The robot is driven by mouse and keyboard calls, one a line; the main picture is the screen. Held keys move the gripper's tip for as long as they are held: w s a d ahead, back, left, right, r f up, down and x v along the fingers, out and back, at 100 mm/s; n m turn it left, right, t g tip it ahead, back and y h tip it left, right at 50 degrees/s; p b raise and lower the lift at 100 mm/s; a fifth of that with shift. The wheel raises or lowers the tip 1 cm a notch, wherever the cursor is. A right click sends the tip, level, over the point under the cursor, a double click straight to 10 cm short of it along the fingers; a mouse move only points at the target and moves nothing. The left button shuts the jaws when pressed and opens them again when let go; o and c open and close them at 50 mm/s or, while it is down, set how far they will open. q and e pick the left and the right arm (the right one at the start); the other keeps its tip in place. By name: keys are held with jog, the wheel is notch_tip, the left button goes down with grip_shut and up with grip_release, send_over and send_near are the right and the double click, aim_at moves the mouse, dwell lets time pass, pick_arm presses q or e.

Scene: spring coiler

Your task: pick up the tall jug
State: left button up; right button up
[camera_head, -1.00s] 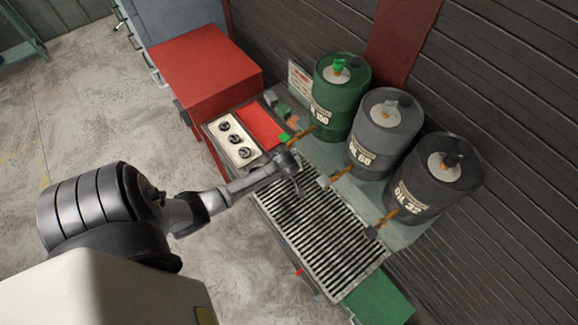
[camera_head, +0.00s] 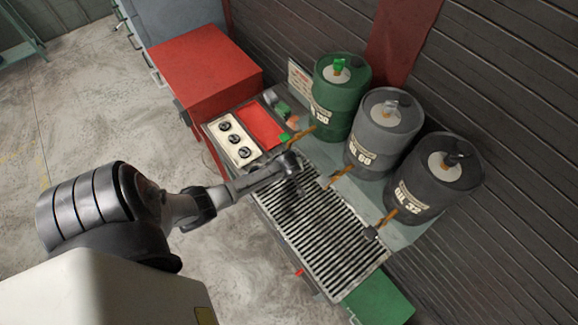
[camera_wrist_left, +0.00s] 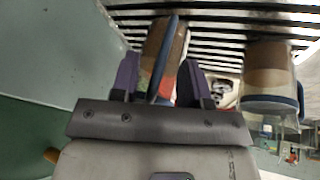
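In the left wrist view, a tall, narrow jug (camera_wrist_left: 166,50) with brown and tan bands and a blue strip along it stands between the fingers of my left gripper (camera_wrist_left: 160,88). The fingers are apart on either side of it; I see no clear grip on it. A second, wider jug (camera_wrist_left: 270,78), tan and brown with a blue-grey rim and handle, is to the right of the gripper. In the head view my left gripper (camera_head: 296,182) is low over the slatted grate, and the jugs cannot be made out there. My right gripper is not in view.
The slatted grate (camera_head: 335,245) lies in front of a green drum (camera_head: 338,105), a grey drum (camera_head: 385,130) and a dark drum (camera_head: 440,175), whose taps reach toward it. A control panel (camera_head: 232,140) and red cabinet (camera_head: 205,70) stand at its far left.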

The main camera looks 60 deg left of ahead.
pick_arm(q)
grip_shut()
dwell(0.6)
